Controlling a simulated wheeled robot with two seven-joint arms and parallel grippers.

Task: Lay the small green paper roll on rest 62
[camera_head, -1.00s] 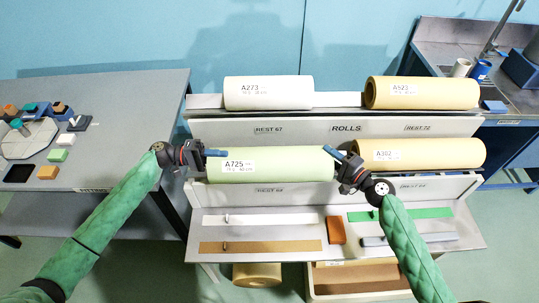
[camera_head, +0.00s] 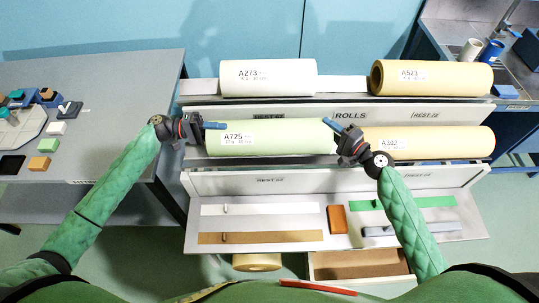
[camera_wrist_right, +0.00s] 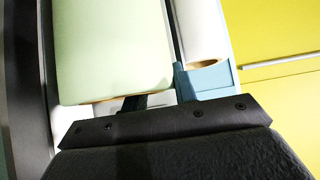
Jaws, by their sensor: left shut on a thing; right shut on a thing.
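The pale green paper roll (camera_head: 270,137), labelled A725, lies level between my two grippers, in front of the white roll. My left gripper (camera_head: 207,126) is shut on its left end, and my right gripper (camera_head: 335,130) is shut on its right end. In the right wrist view the green roll (camera_wrist_right: 112,50) fills the upper left, with a blue finger (camera_wrist_right: 205,82) beside its end. The lower left rest label (camera_head: 270,180), too blurred to read surely, shows on the rack front below the roll. Whether the roll touches the rack is hidden.
A white roll (camera_head: 270,77) and a tan roll (camera_head: 430,77) lie on the upper tier. Another tan roll (camera_head: 440,142) lies just right of my right gripper. A sloping shelf (camera_head: 335,242) holds strips and a brown block (camera_head: 337,219). A grey table (camera_head: 100,90) stands left.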

